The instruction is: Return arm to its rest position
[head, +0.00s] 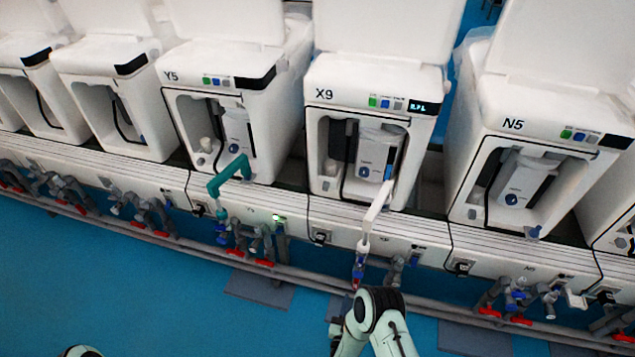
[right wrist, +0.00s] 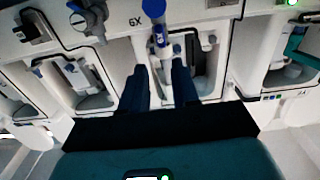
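My right arm (head: 378,318) reaches up from the bottom of the head view, in front of the unit marked X9 (head: 375,82). Its gripper (right wrist: 161,78) shows in the right wrist view with two dark fingers apart and nothing gripped between them. Beyond the fingertips is a blue-handled valve (right wrist: 154,9) with a white pipe piece; I cannot tell the exact gap. In the head view the white pipe (head: 376,212) runs from X9 down to the valve (head: 360,256). The hand is partly hidden by my arm. Only a rounded bit of my left arm shows at bottom left.
Y5 (head: 205,73) with a teal pipe (head: 229,176) stands left of X9, and N5 (head: 540,115) stands right. Valves and grey pipes run along the low front ledge. The blue floor (head: 150,290) in front is mostly open, with grey mats.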

